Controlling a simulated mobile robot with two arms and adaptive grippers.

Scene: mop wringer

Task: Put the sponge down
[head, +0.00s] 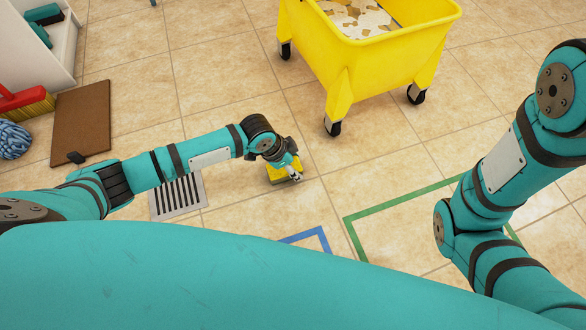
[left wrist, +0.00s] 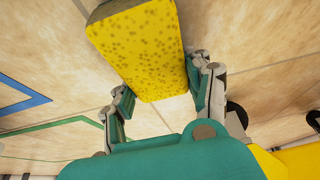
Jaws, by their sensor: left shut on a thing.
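A yellow sponge (head: 276,174) shows low near the tiled floor in the middle of the head view. It fills the top middle of the left wrist view (left wrist: 140,45), with dark speckles on its yellow face and a grey-green layer at one end. My left gripper (head: 292,173) is shut on the sponge, with a finger on each side of it (left wrist: 163,90). I cannot tell whether the sponge touches the floor. My right arm comes in at the right of the head view, but its gripper is out of view.
A yellow wheeled mop bucket (head: 370,70) stands beyond the sponge. Green tape (head: 355,236) and blue tape (head: 322,238) mark the floor nearer me. A brown mat (head: 82,122), red brush (head: 24,100) and blue mop head (head: 12,140) are far left.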

